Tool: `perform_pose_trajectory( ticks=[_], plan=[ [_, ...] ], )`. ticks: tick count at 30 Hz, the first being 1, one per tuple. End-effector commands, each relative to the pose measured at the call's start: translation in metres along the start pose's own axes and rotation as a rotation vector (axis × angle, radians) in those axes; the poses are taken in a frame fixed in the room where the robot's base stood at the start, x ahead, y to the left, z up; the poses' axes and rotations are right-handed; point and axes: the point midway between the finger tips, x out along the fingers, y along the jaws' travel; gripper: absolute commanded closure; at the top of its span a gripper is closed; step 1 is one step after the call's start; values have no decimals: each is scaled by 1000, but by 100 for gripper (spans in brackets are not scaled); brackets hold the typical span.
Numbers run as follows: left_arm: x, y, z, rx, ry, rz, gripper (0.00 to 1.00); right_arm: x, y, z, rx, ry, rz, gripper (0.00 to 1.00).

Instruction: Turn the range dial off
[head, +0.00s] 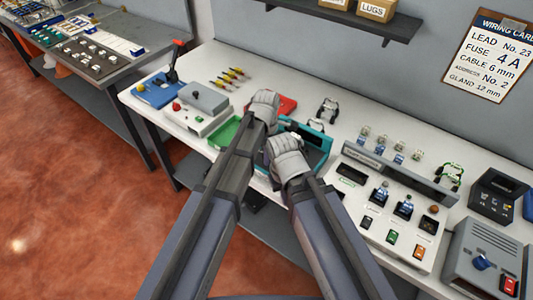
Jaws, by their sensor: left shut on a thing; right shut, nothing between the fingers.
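I cannot make out a marked range dial for certain. A blue knob (482,262) sits on the grey box (462,248) at the lower right, far from both grippers. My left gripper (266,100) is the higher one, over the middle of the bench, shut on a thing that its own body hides. My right gripper (283,147) is just below and right of it, shut and empty, in front of a teal-edged dark unit (318,148). My grippers and arms hide part of this unit. Any dial on it cannot be seen.
A control panel (398,205) with switches and coloured buttons stands right of my arms. A grey box with a red button (203,104), a green tray (224,134) and a red object (287,106) are near my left gripper. A shelf (345,17) hangs above.

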Motion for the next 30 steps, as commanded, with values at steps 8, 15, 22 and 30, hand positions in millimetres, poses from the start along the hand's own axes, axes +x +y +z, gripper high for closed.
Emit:
perform_pose_trajectory(
  ticks=[8,15,22,30],
  plan=[
    [0,0,0,-113,0,-1,100,0,0,0,0,0,0,100],
    [0,0,0,-149,0,-1,100,0,0,0,0,0,0,100],
    [0,0,0,-153,0,-1,100,0,0,0,0,0,0,100],
    [0,0,0,-153,0,-1,45,0,0,0,0,0,0,100]
  ],
)
